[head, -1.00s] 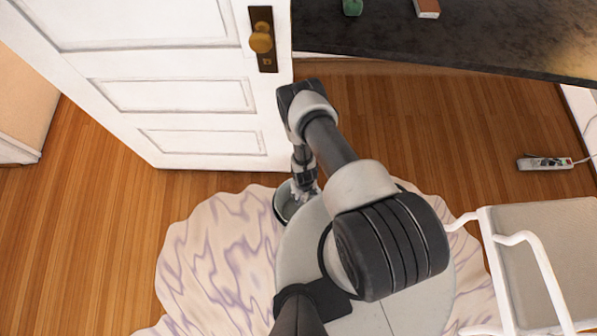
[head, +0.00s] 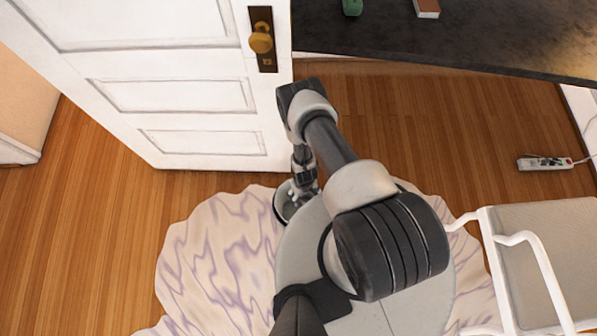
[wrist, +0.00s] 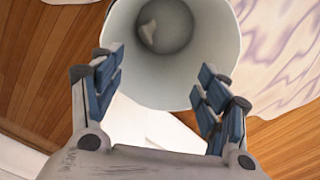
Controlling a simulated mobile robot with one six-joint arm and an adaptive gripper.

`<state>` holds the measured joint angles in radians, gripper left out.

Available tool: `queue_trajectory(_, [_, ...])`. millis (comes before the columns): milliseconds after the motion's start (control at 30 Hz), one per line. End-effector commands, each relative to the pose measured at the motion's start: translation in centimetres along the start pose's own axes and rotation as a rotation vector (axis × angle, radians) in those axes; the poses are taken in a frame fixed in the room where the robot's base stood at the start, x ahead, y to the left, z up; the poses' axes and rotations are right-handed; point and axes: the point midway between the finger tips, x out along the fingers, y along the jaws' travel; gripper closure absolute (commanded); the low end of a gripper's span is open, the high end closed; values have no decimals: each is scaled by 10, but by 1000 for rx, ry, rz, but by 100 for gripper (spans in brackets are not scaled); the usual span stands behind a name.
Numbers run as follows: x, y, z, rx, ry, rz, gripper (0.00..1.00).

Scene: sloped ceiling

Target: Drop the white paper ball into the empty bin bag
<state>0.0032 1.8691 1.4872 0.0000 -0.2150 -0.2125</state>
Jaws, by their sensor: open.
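The bin (head: 279,207) stands on the floor by the rug's edge, partly hidden by my arm and base. In the wrist view, I look down into its pale round inside (wrist: 150,80). A small whitish lump, which looks like the white paper ball (wrist: 149,31), lies at the grey bottom. My gripper (wrist: 158,75) is open, with its blue-padded fingers apart and nothing between them. It is above the bin's mouth; in the head view, my gripper (head: 304,192) is over the bin's right part. I cannot make out a separate bag lining.
A white panelled door (head: 180,95) with a brass knob stands behind the bin. A dark counter (head: 470,45) is at the top right. A white-framed chair (head: 545,255) and a power strip (head: 545,163) are at the right. A pale rug (head: 215,250) lies on the wood floor.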

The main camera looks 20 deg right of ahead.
Motion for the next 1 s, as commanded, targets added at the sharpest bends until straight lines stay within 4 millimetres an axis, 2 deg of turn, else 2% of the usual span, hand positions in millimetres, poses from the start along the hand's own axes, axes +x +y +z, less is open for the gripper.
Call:
queue_trajectory(167, [-23, 0, -1, 0, 0, 0, 31])
queue_trajectory(400, [-75, 0, -1, 0, 1, 0, 31])
queue_trajectory(600, [-107, 0, -1, 0, 2, 0, 31])
queue_trajectory(733, [-116, 0, 0, 0, 1, 0, 31])
queue_trajectory(1000, [-118, 0, 0, 0, 0, 0, 31])
